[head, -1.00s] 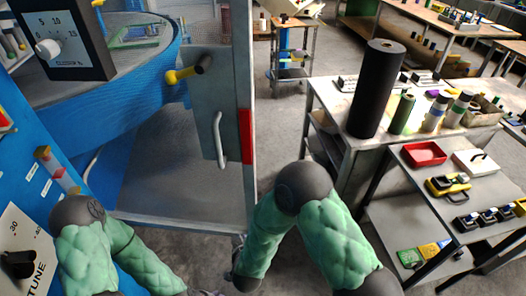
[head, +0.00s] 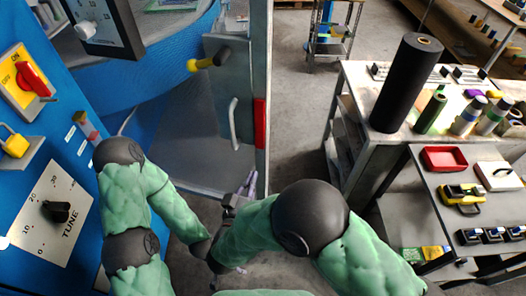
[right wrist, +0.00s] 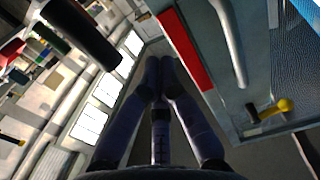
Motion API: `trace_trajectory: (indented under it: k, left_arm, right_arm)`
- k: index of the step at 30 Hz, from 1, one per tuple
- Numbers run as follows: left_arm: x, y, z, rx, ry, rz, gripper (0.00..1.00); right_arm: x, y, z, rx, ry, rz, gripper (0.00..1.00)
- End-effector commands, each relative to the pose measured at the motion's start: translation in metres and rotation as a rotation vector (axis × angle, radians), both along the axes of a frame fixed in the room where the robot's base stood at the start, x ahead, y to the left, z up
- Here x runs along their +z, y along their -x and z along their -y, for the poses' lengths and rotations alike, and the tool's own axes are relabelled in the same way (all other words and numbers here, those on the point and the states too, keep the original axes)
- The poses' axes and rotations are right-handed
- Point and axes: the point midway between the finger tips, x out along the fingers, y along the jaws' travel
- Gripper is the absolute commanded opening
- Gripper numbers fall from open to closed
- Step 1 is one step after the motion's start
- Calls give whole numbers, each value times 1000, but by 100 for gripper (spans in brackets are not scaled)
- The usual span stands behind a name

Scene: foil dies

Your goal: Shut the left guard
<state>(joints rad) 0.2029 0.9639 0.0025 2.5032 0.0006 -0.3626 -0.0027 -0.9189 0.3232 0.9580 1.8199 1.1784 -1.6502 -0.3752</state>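The guard (head: 228,85) is a grey metal panel with a white bar handle (head: 234,124), a red strip (head: 259,123) by its edge and a yellow-and-black knob (head: 208,60). It stands out from the blue machine, swung open. In the right wrist view, the handle (right wrist: 230,40) and red strip (right wrist: 187,50) are at upper right. My right gripper (head: 249,182) is low beside the panel's edge, apart from the handle. Its fingertips (right wrist: 160,62) meet with nothing seen between them. My left arm hangs at lower left; its gripper does not show.
The blue machine face at left carries a red-and-yellow switch (head: 29,79) and a TUNE dial (head: 56,211). A bench (head: 352,78) at right bears a tall black roll (head: 406,83). A lower shelf table (head: 446,205) holds a red tray (head: 444,158). Grey floor lies open between.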

Motion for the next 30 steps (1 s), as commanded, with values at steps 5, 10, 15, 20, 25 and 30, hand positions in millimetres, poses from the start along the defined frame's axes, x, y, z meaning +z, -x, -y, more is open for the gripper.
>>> trace_trajectory:
  k: [5, 10, 15, 20, 25, 30]
  left_arm:
    - [-5, 0, 0, 0, 0, 0, 74]
    - [-9, 0, 0, 0, 0, 0, 74]
    - [-13, 0, 0, 0, 0, 0, 74]
    - [-14, 0, 0, 0, 0, 0, 74]
    - [-15, 0, 0, 0, 0, 0, 74]
    - [-15, 0, 0, 0, 0, 0, 74]
  right_arm:
    - [-1, -32, 11, -6, -2, 0, 0]
    - [-1, -62, 19, -5, -1, -1, 0]
    - [-1, -86, 26, -3, -1, 0, 0]
    - [0, -99, 29, -1, -1, 0, 0]
    - [0, -104, 30, 1, 0, 0, 0]
    - [0, -104, 30, 1, 0, 0, 0]
